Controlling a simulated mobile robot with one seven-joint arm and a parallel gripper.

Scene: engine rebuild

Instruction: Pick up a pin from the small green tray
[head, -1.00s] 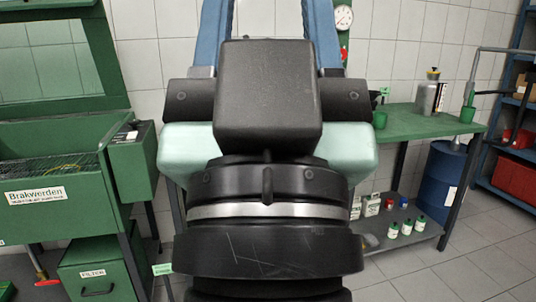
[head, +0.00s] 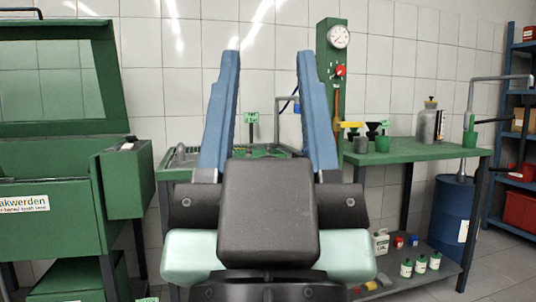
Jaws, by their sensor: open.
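My gripper (head: 268,55) is open and empty in the head view. Its two blue fingers point up and away, wide apart. Beyond them, between the fingers, a green bench top (head: 175,172) holds a shallow tray area (head: 265,151) with small green and other bits, too small to make out. A small green label sign (head: 252,117) stands above it. I cannot tell whether this is the small green tray, and I cannot pick out any pin. My gripper's dark body and fingers hide part of this bench.
A green parts washer (head: 50,160) with a side box (head: 127,180) stands left. At right, a green table (head: 430,150) carries a grey bottle (head: 428,123) and cups. A green post with a gauge (head: 339,37) rises behind the right finger. A blue barrel (head: 454,210) stands under the table.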

